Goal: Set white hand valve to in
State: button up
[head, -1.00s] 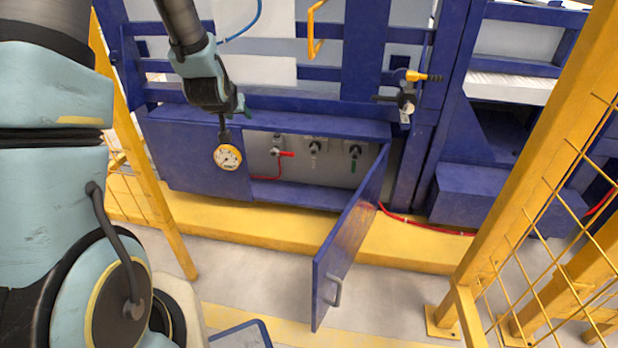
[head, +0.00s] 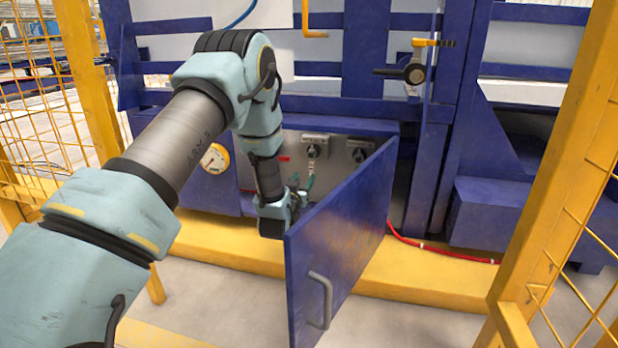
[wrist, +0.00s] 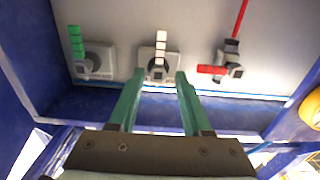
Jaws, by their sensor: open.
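The white hand valve (wrist: 160,45) is the middle one of three valves on a grey panel inside the blue cabinet. Its handle points up in the wrist view, between and just beyond my fingertips. In the head view its dark body and pale handle (head: 312,165) hang downward above my gripper (head: 306,186). My gripper (wrist: 160,76) is open, with one green finger on either side of the valve's line. I cannot tell whether the fingers touch it.
The green-handled valve (wrist: 78,42) and red-handled valve (wrist: 213,70) flank it. The open blue door (head: 340,245) stands close right of my gripper. A gauge (head: 215,158) is left of the opening. Yellow fence posts (head: 560,170) stand at right.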

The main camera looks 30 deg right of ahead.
aim_at(311, 165)
jog(key=b+x, duration=0.4)
jog(key=x, duration=0.5)
jog(key=shift+w+d+f, duration=0.1)
jog(key=shift+w+d, duration=0.5)
grip_shut()
dwell(0.9)
